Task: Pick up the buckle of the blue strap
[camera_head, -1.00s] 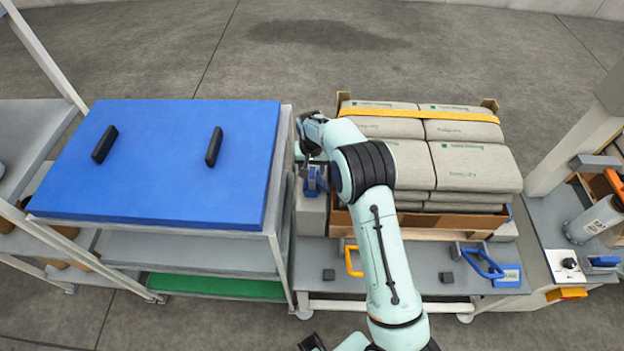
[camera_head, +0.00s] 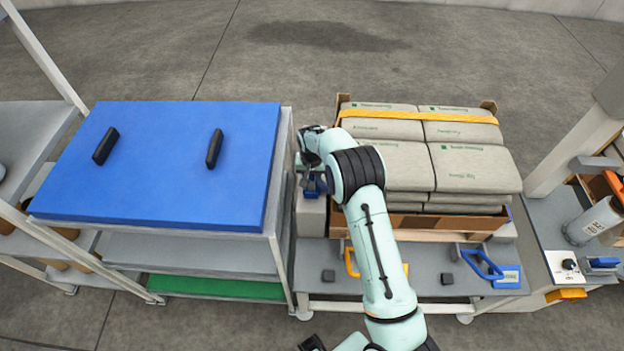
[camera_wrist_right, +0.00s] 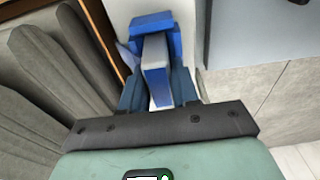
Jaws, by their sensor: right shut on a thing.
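The blue strap's buckle (camera_wrist_right: 157,65), a blue piece with a pale grey face, sits between the fingers of my right gripper (camera_wrist_right: 157,88) in the right wrist view. The gripper is shut on it. A blue holder (camera_wrist_right: 155,22) on a pale block is just beyond the buckle; I cannot tell whether they touch. In the head view my right gripper (camera_head: 313,184) is low over the grey block (camera_head: 311,215), left of the sack crate, and the wrist partly hides the buckle. The strap's band cannot be made out.
Stacked sacks (camera_head: 475,168) in a crate stand close right of my arm, with a yellow strap (camera_head: 420,115) across them. A rack with a blue top panel (camera_head: 165,175) stands close on the left. A blue handle (camera_head: 482,263) lies at the front right.

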